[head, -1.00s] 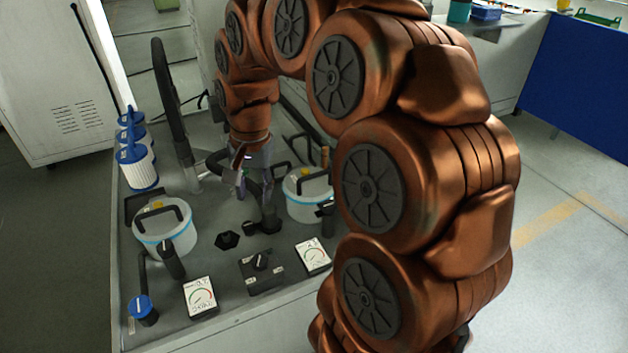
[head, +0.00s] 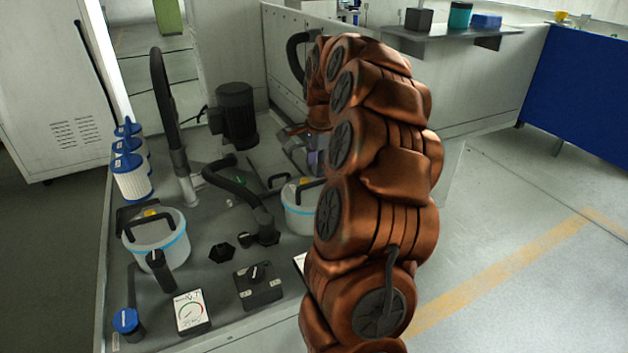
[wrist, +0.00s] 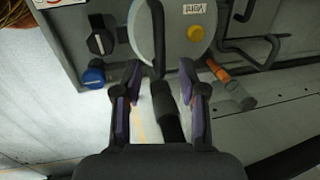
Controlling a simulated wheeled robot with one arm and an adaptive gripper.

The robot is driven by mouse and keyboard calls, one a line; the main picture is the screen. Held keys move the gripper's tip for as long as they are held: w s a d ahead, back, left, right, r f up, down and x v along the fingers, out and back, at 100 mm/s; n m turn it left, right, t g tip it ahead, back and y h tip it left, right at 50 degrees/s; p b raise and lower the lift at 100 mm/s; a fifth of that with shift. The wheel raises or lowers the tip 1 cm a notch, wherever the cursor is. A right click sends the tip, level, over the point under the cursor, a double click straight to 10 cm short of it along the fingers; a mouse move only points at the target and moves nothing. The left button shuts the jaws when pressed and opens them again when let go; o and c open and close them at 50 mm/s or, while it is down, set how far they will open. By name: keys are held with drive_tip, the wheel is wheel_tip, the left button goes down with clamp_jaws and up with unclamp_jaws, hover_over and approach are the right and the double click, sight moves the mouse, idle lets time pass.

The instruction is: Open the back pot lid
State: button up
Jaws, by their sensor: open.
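The back pot (head: 298,212) is the right one of two pale pots with a blue band in the head view, partly hidden by my arm. Its round lid (wrist: 184,50) is at the top of the wrist view, with a yellow vent knob (wrist: 196,33) and a dark bar handle (wrist: 156,30). The lid looks closed. A dark upright grip (wrist: 166,112) at the pot's side shows between the purple-grey fingers of my gripper (wrist: 160,70). The fingers are open and I cannot tell whether they touch it. In the head view my gripper (head: 308,150) is behind the pot and partly hidden.
The other pot (head: 150,240) stands at the bench's left. Blue-topped filters (head: 130,180), a black hose (head: 240,190), a motor (head: 236,112) and a switch box (head: 258,287) crowd the bench. A blue knob (wrist: 93,77) and black knob (wrist: 100,42) are beside the back pot.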

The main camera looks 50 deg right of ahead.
sight(313, 183)
drive_tip(key=f, duration=0.4)
drive_tip(key=w+f, duration=0.1)
drive_tip(key=f, duration=0.1)
drive_tip(key=shift+d, duration=0.1)
drive_tip(key=shift+c, duration=0.3)
clamp_jaws()
